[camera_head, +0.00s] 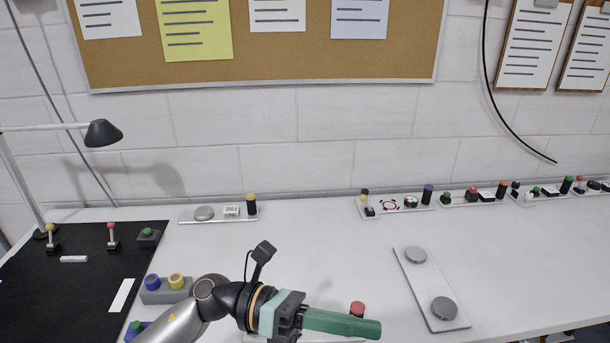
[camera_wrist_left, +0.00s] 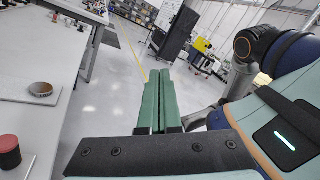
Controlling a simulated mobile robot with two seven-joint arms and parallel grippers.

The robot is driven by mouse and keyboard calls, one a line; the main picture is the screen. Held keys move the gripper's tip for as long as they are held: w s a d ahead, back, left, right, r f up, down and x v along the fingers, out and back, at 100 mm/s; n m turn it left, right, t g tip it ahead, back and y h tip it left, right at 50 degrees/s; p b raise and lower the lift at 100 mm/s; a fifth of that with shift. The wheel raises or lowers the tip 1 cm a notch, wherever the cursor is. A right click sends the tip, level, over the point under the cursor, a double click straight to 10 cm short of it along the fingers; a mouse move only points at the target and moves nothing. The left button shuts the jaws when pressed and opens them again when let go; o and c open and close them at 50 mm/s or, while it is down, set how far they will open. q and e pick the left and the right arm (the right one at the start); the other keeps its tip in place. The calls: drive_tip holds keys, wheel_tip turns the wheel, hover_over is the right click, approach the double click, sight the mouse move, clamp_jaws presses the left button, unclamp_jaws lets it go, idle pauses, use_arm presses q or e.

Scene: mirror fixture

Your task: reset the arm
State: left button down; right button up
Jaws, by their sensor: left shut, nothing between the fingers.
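My left arm comes in from the bottom left of the head view. Its gripper (camera_head: 375,329) has long green fingers that point right, above the front part of the white table (camera_head: 310,240). In the left wrist view the two green fingers (camera_wrist_left: 161,78) lie together, shut with nothing between them. Beyond them is the grey floor (camera_wrist_left: 115,90), with the table (camera_wrist_left: 40,60) on the left side. My right gripper does not show in either view.
A red knob (camera_head: 357,308) stands just behind the left fingers. A plate with two grey discs (camera_head: 432,290) lies to their right. A grey block with blue and yellow rings (camera_head: 166,290) is beside the arm. Several button panels (camera_head: 398,203) line the back. A lamp (camera_head: 103,133) stands left.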

use_arm(q)
drive_tip(key=w+a+f+n+t+h, duration=0.1)
drive_tip(key=w+a+n+t+h, duration=0.15)
drive_tip(key=n+t, duration=0.55)
drive_tip(key=w+a+n+t+h, duration=0.15)
drive_tip(key=w+n+t, duration=0.35)
drive_tip(key=n, duration=0.5)
drive_tip(key=w+a+f+n+t+y, duration=0.2)
drive_tip(key=a+f+n+t+y, duration=0.9)
drive_tip(key=n, duration=0.7)
drive_tip(key=s+a+f+n+g+y, duration=0.4)
drive_tip(key=s+f, duration=0.4)
drive_tip(key=f, duration=0.3)
drive_tip(key=s+a+f+n+g+y+p, duration=0.1)
drive_tip(key=s+a+f+n+g+y, duration=0.3)
drive_tip(key=f, duration=0.8)
drive_tip(key=s+n+g, duration=0.2)
drive_tip(key=s+n, duration=0.2)
drive_tip(key=shift+s+a+n+y, duration=0.25)
drive_tip(key=shift+a+n+y, duration=0.05)
drive_tip(key=shift+a+y, duration=0.1)
